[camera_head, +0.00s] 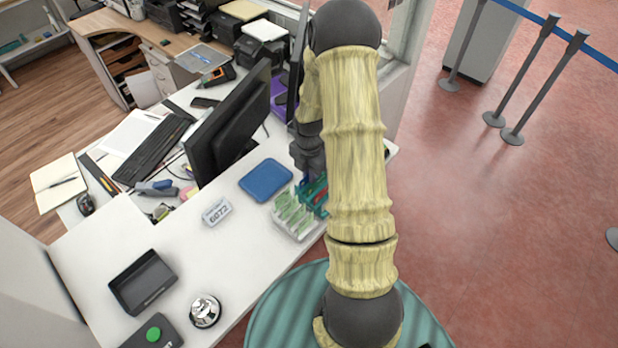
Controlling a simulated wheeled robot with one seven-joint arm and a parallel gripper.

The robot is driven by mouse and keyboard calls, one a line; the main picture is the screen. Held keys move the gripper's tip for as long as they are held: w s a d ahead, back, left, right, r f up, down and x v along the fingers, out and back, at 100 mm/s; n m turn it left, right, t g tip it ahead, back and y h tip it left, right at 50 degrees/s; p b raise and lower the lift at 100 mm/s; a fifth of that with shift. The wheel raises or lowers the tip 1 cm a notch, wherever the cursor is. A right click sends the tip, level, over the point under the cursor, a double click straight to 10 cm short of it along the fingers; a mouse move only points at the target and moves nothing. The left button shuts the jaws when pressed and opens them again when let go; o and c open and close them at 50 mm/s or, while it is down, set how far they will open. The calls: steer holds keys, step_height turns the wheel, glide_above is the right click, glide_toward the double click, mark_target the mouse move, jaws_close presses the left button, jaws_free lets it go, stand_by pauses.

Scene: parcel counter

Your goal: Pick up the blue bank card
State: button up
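No blue bank card can be made out for certain. A small dark blue patch shows at the lower end of my gripper (308,172), too small and too covered to identify. My gripper points down over the counter (185,250), right by the rack of leaflets and cards (296,212). My own arm hides its right side, and whether its fingers are open or shut does not show. The rack holds green-and-white slips, with red and teal pieces on its right side, partly behind my arm.
A blue tray (266,180) lies left of the rack. A number sign (217,211), black tray (143,282), bell (205,311) and green button box (153,334) stand on the counter. A monitor (230,122) rises behind. The counter's middle is clear.

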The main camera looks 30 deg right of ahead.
jaws_close()
step_height(320, 180, up, 10)
steer(key=shift+r+b, duration=0.1)
steer(key=shift+b, duration=1.15)
